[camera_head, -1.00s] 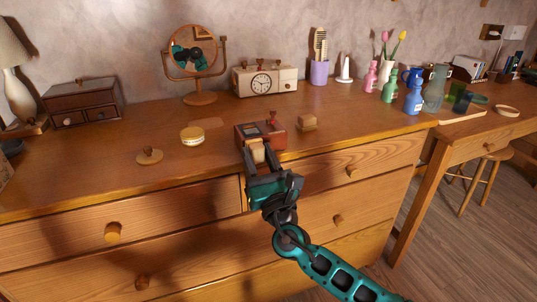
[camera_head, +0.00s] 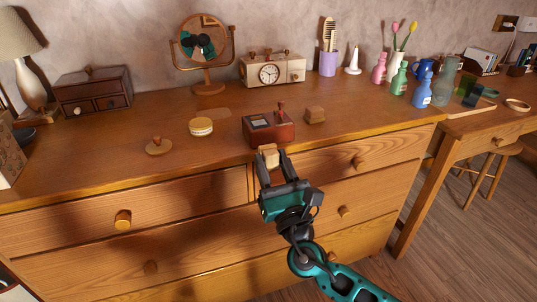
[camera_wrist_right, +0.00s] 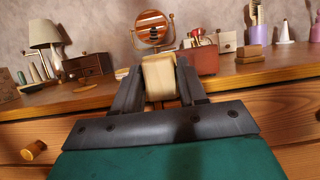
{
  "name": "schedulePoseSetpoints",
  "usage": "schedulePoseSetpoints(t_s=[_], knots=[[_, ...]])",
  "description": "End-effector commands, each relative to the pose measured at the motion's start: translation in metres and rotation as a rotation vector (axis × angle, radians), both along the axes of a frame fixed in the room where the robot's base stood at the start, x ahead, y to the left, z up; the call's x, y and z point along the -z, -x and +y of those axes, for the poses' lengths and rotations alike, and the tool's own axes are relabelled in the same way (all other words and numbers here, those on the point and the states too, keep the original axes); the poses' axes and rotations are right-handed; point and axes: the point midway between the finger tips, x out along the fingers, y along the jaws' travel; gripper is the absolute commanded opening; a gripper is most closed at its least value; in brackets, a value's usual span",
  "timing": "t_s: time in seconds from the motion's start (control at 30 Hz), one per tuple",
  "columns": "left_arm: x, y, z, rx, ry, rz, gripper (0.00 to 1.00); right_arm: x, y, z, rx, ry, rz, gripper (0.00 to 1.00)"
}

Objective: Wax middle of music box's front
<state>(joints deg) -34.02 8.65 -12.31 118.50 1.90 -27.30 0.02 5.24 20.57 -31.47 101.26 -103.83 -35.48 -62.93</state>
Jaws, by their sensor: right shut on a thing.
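The music box (camera_head: 262,134) is a reddish-brown box with a dark window and a small red-knobbed crank on top. It stands near the dresser's front edge and also shows in the wrist view (camera_wrist_right: 207,60), partly hidden by my gripper. My right gripper (camera_head: 271,160) is shut on a pale block (camera_wrist_right: 159,78), just in front of the music box's front. In the head view the block overlaps the box's lower front edge; I cannot tell whether they touch. My left gripper is not in view.
A round yellow tin (camera_head: 201,128) and a wooden knobbed disc (camera_head: 159,147) lie left of the box. A small tan block (camera_head: 315,116) sits to its right. A clock (camera_head: 271,72), mirror (camera_head: 203,40) and several bottles stand behind. The dresser top (camera_head: 120,125) is bare around the disc.

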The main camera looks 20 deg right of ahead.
Motion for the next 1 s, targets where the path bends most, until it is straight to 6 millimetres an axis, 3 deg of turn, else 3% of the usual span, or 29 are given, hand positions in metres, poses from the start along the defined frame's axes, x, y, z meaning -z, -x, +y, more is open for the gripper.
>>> schedulePoseSetpoints(t_s=[0.47, 0.8, 1.0], knots=[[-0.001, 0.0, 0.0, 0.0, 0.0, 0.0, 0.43, 0.0, 0.007, 0.0, 0.0, 0.001, -0.001, 0.17], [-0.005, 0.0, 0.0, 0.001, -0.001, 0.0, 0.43, 0.0, 0.034, -0.001, 0.0, 0.001, 0.0, 0.17], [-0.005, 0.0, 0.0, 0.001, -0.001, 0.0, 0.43, 0.0, 0.035, -0.001, 0.001, 0.0, -0.001, 0.17]])
